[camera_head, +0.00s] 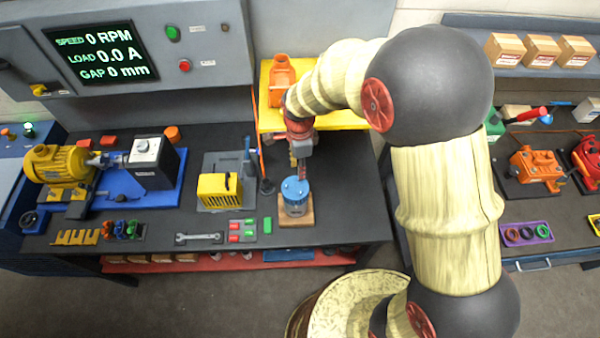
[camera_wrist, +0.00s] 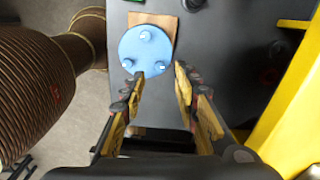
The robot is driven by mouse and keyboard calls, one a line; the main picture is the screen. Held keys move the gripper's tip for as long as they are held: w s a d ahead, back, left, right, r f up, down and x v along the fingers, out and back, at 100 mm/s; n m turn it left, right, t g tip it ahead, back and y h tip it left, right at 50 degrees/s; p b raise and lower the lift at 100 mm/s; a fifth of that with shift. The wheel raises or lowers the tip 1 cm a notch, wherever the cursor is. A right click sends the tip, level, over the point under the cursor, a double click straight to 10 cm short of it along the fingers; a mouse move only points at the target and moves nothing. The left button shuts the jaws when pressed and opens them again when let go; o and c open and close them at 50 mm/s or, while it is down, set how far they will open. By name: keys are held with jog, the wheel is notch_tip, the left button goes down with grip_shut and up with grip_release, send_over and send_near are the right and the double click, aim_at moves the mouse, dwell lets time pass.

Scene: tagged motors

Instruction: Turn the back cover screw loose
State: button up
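A blue round motor (camera_head: 296,197) stands upright on a small wooden block (camera_head: 297,222) at the bench's front. In the wrist view its round blue back cover (camera_wrist: 146,50) faces me, with three pale screw heads: one far (camera_wrist: 145,35), one left (camera_wrist: 128,63) and one right (camera_wrist: 163,63). My gripper (camera_head: 300,172) points down just above the motor. In the wrist view my gripper (camera_wrist: 160,73) is open with nothing between its fingers. The left fingertip overlaps the cover's near edge; the right one is just beyond its right side. I cannot tell whether either touches.
A thin orange-and-black upright (camera_head: 260,150) and a yellow platform (camera_head: 268,116) with an orange part (camera_head: 281,78) are behind.

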jog(key=shift+f, duration=2.25)
jog(key=c, duration=0.8)
grip_shut()
